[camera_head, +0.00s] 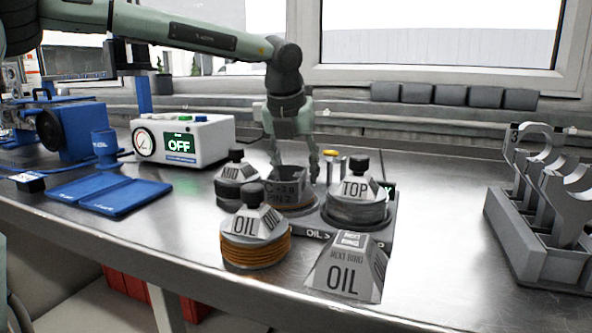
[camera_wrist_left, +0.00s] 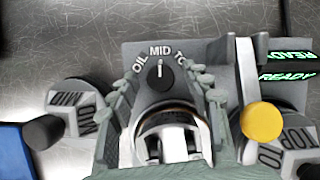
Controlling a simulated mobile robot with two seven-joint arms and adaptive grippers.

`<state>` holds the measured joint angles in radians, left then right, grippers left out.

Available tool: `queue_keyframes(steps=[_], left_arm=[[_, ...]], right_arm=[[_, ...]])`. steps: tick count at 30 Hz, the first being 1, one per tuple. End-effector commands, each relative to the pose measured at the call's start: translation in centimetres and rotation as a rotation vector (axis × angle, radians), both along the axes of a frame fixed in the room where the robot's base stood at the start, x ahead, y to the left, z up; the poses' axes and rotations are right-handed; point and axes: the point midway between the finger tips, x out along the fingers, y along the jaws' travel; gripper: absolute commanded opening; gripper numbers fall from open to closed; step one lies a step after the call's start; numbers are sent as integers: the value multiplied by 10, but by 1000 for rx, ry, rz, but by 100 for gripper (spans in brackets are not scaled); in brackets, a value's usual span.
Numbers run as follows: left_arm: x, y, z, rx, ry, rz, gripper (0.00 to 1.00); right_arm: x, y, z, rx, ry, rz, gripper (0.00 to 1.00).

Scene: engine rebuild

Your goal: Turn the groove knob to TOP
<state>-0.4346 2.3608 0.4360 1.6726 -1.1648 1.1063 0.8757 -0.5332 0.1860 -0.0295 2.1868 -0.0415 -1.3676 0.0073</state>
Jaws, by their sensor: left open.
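The groove knob (camera_wrist_left: 160,78) is a small dark round knob with a white pointer line, seen in the left wrist view. Its pointer points up at MID, between the labels OIL on the left and TOP on the right. My left gripper (camera_wrist_left: 167,80) is open, with one finger on each side of the knob; I cannot tell whether either touches it. In the head view my left gripper (camera_head: 294,170) reaches down over the grey piston (camera_head: 287,187), and I cannot make out the knob there. My right gripper is not in view.
Grey ring holders marked MID (camera_head: 237,184), TOP (camera_head: 356,195) and OIL (camera_head: 256,240) stand close around. A grey OIL block (camera_head: 345,270) is in front. A yellow-topped post (camera_wrist_left: 262,121) stands beside the right finger. A white box reading OFF (camera_head: 205,138) is at left.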

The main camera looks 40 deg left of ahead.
Motion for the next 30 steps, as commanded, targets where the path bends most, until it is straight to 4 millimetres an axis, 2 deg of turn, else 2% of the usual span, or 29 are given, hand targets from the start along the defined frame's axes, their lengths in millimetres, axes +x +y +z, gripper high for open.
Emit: queue_keyframes(steps=[5, 16, 23, 30], left_arm=[[0, 0, 0, 0, 0, 0, 46], [0, 0, 0, 0, 0, 0, 0], [0, 0, 0, -1, 0, -13, 0], [-1, 1, 0, -3, 1, -110, 0]], right_arm=[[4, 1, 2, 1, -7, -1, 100], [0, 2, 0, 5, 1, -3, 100], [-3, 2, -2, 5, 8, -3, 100], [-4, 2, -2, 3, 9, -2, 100]])
